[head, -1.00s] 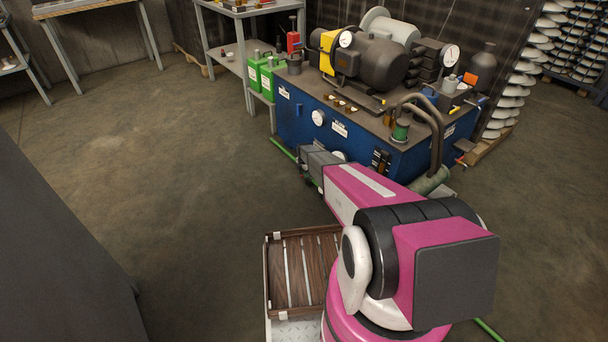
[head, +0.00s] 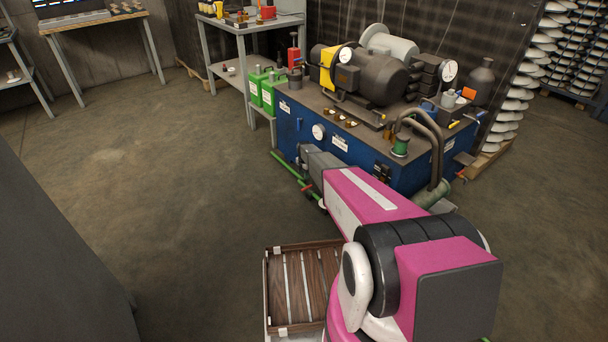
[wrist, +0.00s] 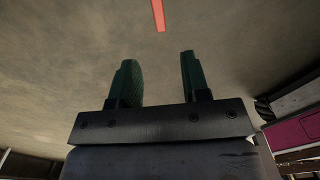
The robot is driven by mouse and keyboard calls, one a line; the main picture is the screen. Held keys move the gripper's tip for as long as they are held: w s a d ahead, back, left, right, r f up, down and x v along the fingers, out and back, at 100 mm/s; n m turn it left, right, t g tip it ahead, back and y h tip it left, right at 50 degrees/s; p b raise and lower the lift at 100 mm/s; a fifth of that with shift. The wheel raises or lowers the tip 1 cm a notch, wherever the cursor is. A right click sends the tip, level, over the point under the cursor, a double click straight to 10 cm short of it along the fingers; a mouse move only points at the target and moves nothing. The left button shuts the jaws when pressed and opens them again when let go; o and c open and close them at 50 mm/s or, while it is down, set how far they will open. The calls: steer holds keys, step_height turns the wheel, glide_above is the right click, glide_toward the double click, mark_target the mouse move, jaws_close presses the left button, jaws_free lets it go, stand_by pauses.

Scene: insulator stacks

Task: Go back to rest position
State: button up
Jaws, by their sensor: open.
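My gripper (wrist: 158,80) shows in the wrist view as two dark green fingers standing apart, open, with nothing between them. In the head view my magenta and black arm (head: 390,240) is folded at the lower right, reaching towards the blue machine. The fingers cannot be made out there.
A blue hydraulic unit (head: 290,118) with a motor (head: 375,72) stands just beyond my arm. A wooden slatted tray (head: 275,290) is at my front. Green cans (head: 268,90) and a grey table (head: 243,27) stand behind. Insulator stacks (head: 515,90) are at the right. Floor at left is clear.

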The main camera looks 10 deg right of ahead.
steer(key=s+r+m, duration=0.8)
steer(key=s+r, duration=0.3)
steer(key=s, duration=0.4)
steer(key=s+d+r+m, duration=0.1)
steer(key=s+r+m, duration=0.7)
steer(key=s, duration=0.8)
steer(key=s+d+r+m, duration=0.1)
steer(key=s+r+m, duration=0.7)
steer(key=s+r, duration=0.7)
steer(key=shift+s+d, duration=0.2)
steer(key=shift+s, duration=0.35)
